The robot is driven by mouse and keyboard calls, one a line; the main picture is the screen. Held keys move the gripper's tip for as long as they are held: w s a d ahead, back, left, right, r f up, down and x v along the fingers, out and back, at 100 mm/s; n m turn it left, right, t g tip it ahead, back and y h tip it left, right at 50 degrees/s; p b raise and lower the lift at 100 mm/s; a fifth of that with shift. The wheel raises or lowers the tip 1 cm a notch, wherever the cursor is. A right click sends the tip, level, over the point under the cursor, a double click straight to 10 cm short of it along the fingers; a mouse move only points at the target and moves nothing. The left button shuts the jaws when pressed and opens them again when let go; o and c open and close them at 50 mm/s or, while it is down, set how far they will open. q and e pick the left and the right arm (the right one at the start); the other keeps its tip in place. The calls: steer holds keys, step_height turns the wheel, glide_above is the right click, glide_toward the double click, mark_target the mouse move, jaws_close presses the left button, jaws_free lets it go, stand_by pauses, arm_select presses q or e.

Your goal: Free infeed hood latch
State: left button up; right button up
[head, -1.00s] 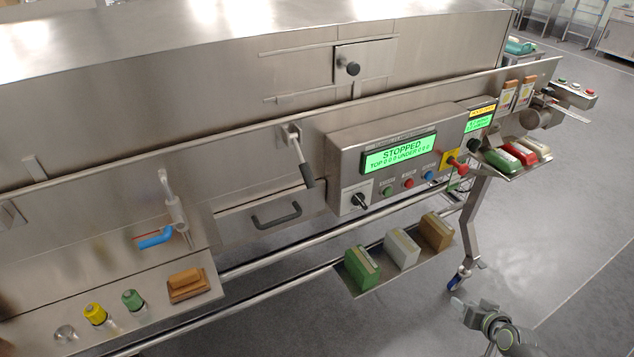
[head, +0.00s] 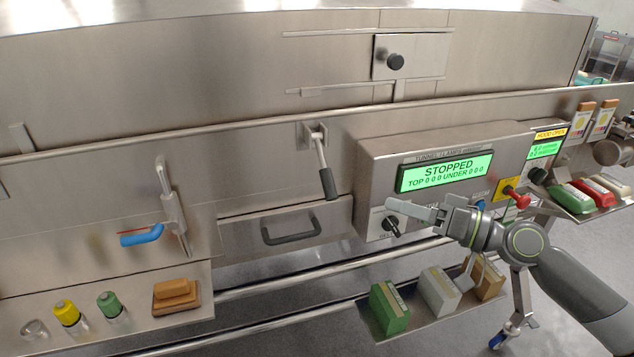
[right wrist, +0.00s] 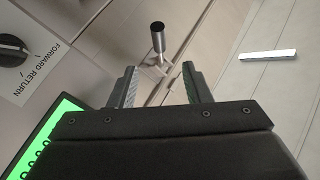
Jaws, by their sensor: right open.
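A metal lever latch with a dark grip (head: 322,165) hangs from a bracket on the tunnel's front face, tilted down to the right. No label shows which one is the infeed hood latch. My right gripper (head: 415,212) is open and empty, in front of the control box and right of the dark-gripped lever, apart from it. In the right wrist view, that lever (right wrist: 158,40) shows beyond the gap between my open fingers (right wrist: 160,78). My left gripper is not in view.
The control box (head: 375,165) reads STOPPED; a yellow sign (head: 551,134) beside it seems to read HOOD OPEN. A red knob (head: 514,196) sticks out there. A shelf (head: 436,325) holds several blocks below. A drawer-like panel has a dark handle (head: 291,230).

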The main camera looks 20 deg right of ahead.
mark_target(327, 184)
steer(key=p+x, duration=0.5)
steer(key=x, duration=1)
steer(key=shift+w, duration=0.1)
steer(key=shift+p+x, duration=0.4)
steer(key=shift+x, duration=0.35)
steer(key=shift+f, duration=0.1)
jaws_close()
